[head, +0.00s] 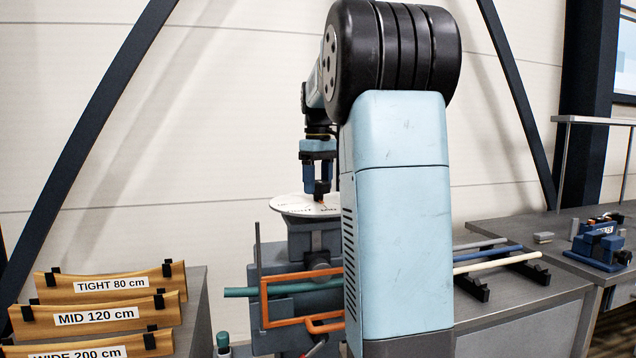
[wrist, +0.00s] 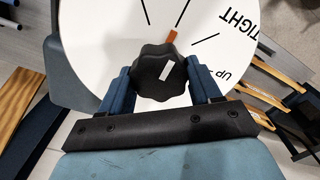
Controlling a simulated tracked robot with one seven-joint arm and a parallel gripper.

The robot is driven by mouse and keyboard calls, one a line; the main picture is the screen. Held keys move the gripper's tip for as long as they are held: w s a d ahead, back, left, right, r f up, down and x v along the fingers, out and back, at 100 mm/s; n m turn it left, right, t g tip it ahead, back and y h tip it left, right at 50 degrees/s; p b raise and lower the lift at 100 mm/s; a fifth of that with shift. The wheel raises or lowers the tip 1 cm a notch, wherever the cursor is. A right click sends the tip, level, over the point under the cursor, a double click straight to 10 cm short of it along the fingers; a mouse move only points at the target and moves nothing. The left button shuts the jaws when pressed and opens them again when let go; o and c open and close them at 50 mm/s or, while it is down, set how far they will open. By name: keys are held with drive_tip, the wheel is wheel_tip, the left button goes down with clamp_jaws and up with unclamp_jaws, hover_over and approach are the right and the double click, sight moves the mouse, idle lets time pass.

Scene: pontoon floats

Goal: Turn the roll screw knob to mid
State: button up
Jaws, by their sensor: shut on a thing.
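The knob (wrist: 150,67) is black and lobed, with a white stripe on top that slants up and right. An orange pointer (wrist: 171,37) sticks out at its upper edge, near a black tick. The knob stands on a round white dial (wrist: 98,50), also seen in the head view (head: 296,207). "TIGHT" and "UP" read at the dial's right side; "MID" is not readable there. My gripper (wrist: 162,84) is shut on the knob, with one blue finger at either side. In the head view my gripper (head: 318,188) points down onto the dial, and the knob is mostly hidden.
Curved wooden boards labelled TIGHT 80 cm (head: 70,289), MID 120 cm (head: 52,320) and WIDE 200 cm (head: 45,355) stand at the left. An orange frame (head: 265,305) and a green rod (head: 240,292) sit below the dial. A blue clamp (head: 597,247) lies on the right bench.

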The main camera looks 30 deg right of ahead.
sight(318, 181)
drive_tip(key=o, duration=1.1)
drive_tip(key=shift+c, duration=0.2)
wheel_tip(318, 181, up, 14)
drive_tip(key=shift+f, duration=0.15)
